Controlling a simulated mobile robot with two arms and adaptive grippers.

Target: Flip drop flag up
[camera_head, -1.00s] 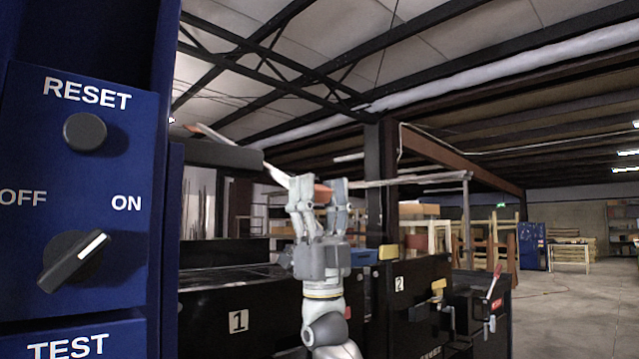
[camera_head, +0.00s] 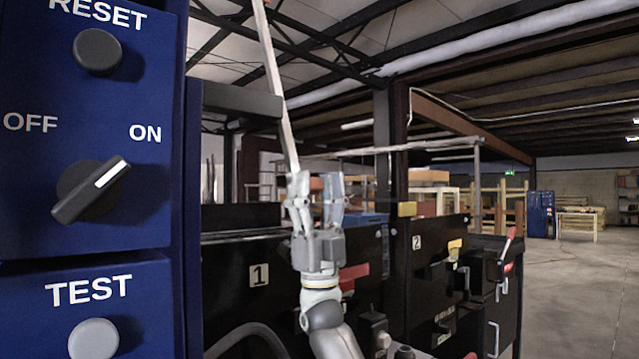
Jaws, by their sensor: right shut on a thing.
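The drop flag (camera_head: 279,95) shows as a long, thin pale bar. It stands steeply upright, leaning a little to the left, and its top runs out of the upper edge of the picture. My right gripper (camera_head: 316,186) points up in the middle of the view. It is shut on the flag's lower end, and its fingers hide the exact contact. My left gripper is not in view.
A blue control panel (camera_head: 95,238) with RESET and TEST buttons and an OFF/ON knob (camera_head: 91,190) fills the left side. Black machine housings marked 1 (camera_head: 259,275) and 2 (camera_head: 417,242) stand behind my right arm. Open floor (camera_head: 580,300) lies at the right.

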